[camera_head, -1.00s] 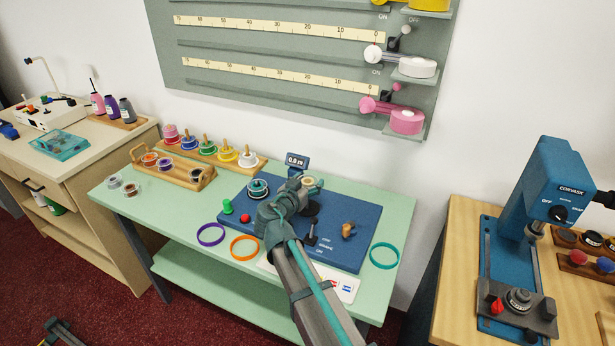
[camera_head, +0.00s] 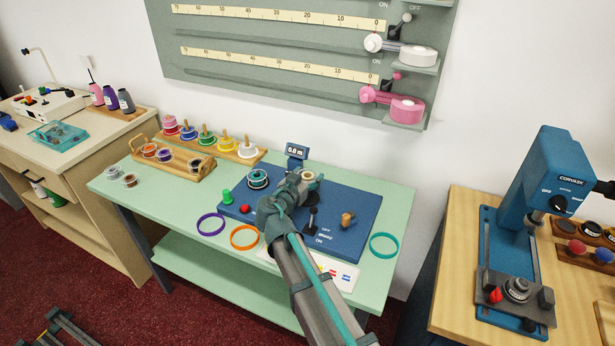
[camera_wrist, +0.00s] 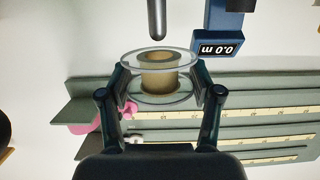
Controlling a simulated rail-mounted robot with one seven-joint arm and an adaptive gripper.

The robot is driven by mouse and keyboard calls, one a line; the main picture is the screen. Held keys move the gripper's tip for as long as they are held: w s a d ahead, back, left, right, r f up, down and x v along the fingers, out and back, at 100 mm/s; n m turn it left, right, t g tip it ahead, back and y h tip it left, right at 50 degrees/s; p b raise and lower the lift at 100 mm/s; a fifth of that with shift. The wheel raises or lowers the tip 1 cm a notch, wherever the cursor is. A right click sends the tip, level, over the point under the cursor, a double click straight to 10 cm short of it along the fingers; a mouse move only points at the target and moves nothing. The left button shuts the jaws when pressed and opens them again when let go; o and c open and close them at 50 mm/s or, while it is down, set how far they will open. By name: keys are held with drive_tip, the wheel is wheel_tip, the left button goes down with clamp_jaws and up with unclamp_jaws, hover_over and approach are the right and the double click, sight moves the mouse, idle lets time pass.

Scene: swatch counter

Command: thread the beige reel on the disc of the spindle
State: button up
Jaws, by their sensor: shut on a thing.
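The beige reel (camera_wrist: 158,75) has a beige core between two clear flanges. It is between the fingers of my gripper (camera_wrist: 160,92), which is shut on it. In the head view the reel (camera_head: 309,177) is at the far end of my gripper (camera_head: 300,184), over the blue base plate. In the wrist view the grey pin of the spindle (camera_wrist: 157,18) points at the reel's near flange, its rounded tip apart from the reel. The spindle's disc cannot be made out; my gripper covers that part of the plate in the head view.
A dark-green reel (camera_head: 257,179) stands on the blue plate (camera_head: 350,240), left of my gripper. A small display (camera_head: 297,151) is behind. Purple (camera_head: 211,223), orange (camera_head: 244,237) and teal (camera_head: 384,245) rings lie around the plate.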

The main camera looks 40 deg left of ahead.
drive_tip(key=shift+f+b, duration=0.6)
drive_tip(key=shift+b, duration=0.05)
drive_tip(key=shift+f, duration=0.15)
drive_tip(key=shift+s+d+f+b, duration=0.3)
drive_tip(key=shift+f+b, duration=0.35)
drive_tip(key=shift+b, duration=0.35)
drive_tip(key=shift+d, duration=0.15)
drive_tip(key=o, duration=1.2)
drive_tip(key=shift+f, duration=0.1)
drive_tip(key=shift+c, duration=0.2)
drive_tip(key=shift+d, duration=0.1)
drive_tip(key=shift+w+r, duration=0.15)
drive_tip(key=shift+r, duration=0.65)
drive_tip(key=shift+w+a+r, duration=0.1)
drive_tip(key=shift+a+r, duration=0.05)
drive_tip(key=shift+r, duration=0.8)
drive_tip(key=shift+a+r, duration=0.2)
drive_tip(key=shift+r, duration=0.8)
drive_tip(key=shift+w+a+r, duration=0.1)
drive_tip(key=shift+a+r, duration=0.05)
drive_tip(key=shift+r, duration=0.8)
